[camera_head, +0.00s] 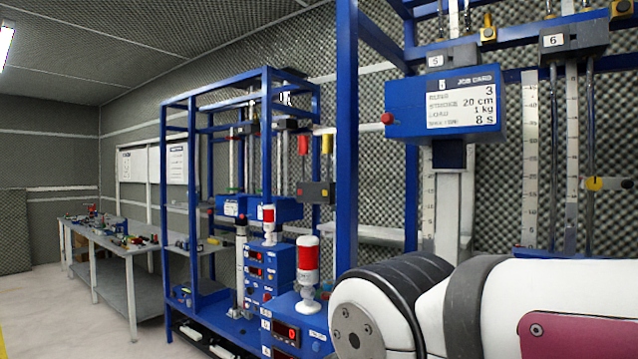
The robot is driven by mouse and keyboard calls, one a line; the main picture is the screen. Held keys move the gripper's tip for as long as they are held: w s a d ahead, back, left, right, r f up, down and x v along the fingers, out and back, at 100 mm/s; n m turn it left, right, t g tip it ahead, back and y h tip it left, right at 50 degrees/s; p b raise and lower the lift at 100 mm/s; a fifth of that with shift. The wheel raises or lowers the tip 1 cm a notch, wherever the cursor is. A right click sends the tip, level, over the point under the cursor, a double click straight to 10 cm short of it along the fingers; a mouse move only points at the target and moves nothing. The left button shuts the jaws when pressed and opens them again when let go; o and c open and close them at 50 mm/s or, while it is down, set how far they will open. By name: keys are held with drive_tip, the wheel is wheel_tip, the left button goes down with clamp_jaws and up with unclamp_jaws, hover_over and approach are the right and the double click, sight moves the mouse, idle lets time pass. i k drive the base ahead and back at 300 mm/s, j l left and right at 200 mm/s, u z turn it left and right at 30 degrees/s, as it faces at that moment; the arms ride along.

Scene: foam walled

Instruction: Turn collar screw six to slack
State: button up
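A dark block with the number 6 plate (553,41) is at the upper right, on the blue frame. Thin rods and a white graduated scale (571,150) run down below it. A yellow round piece (594,184) sits on a dark collar by these rods near the right edge; I cannot tell whether it is the collar screw or whether it is tight or slack. A brass-coloured fitting (488,30) is on the upper rail, left of the 6 plate. My white arm crosses the lower right and hides what lies behind it. My gripper is not in view.
A blue job card box (443,106) with a red knob (387,119) hangs below the number 5 plate (436,61). A blue post (346,140) stands left of it. Farther back are a second blue rack (193,190), red-topped lamps (308,253) and a bench (125,247). Pale floor (60,310) is clear at left.

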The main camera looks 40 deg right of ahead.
sight(595, 183)
drive_tip(key=z, duration=2.15)
